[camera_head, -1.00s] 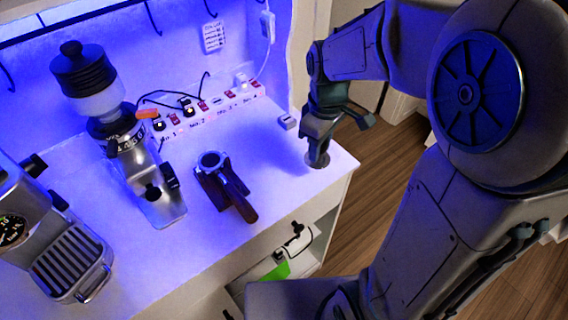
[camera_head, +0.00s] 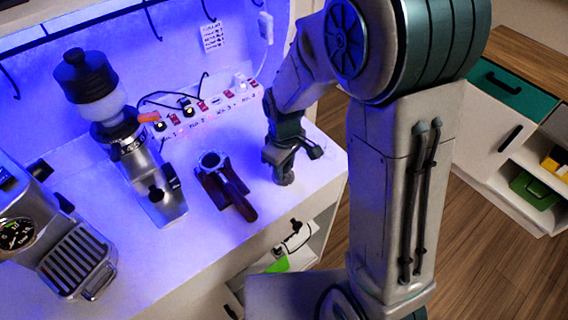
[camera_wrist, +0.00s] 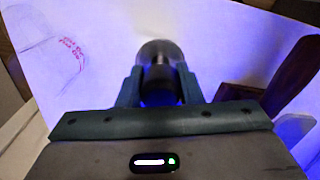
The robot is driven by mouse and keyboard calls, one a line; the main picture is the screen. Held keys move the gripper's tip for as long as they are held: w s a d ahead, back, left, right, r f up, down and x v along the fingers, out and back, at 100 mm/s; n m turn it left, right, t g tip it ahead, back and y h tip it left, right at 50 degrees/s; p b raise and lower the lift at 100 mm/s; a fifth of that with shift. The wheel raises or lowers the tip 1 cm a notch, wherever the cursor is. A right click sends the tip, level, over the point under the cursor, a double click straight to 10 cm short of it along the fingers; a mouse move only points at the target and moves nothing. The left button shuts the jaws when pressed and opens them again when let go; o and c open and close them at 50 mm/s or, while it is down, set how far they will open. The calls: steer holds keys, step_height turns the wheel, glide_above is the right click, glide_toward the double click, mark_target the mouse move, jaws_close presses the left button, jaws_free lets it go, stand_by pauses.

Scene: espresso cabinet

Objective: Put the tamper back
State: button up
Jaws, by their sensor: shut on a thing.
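My gripper (camera_head: 281,157) points down over the right part of the white counter and is shut on the tamper (camera_head: 285,177). The tamper is upright, dark and small, with its base at or just above the counter; I cannot tell whether it touches. In the wrist view, my gripper's fingers (camera_wrist: 160,88) close around the tamper's dark handle, and its round metal base (camera_wrist: 160,47) shows beyond them. A faint outline with red writing (camera_wrist: 72,48) is on the counter to the left in that view; the words are too blurred to read.
A portafilter (camera_head: 234,188) rests on a stand just left of my gripper. The grinder (camera_head: 150,170) and espresso machine (camera_head: 75,262) stand farther left. A labelled power strip (camera_head: 210,110) runs along the back. The counter's right front edge is close to my gripper.

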steer(key=shift+f, duration=0.1)
steer(key=o, duration=0.7)
steer(key=shift+f, duration=0.15)
steer(key=o, duration=0.5)
steer(key=shift+c, duration=0.2)
steer(key=shift+r, duration=0.2)
step_height(320, 180, up, 12)
steer(key=shift+r+b, duration=0.1)
steer(key=shift+b, duration=0.4)
steer(key=s+d+r+m+t, duration=0.3)
steer(key=s+d+r+m, duration=0.1)
steer(key=s+d+m, duration=0.5)
steer(key=shift+s+d+m+t, duration=0.4)
steer(key=shift+s+d, duration=1)
steer(key=shift+s, duration=0.35)
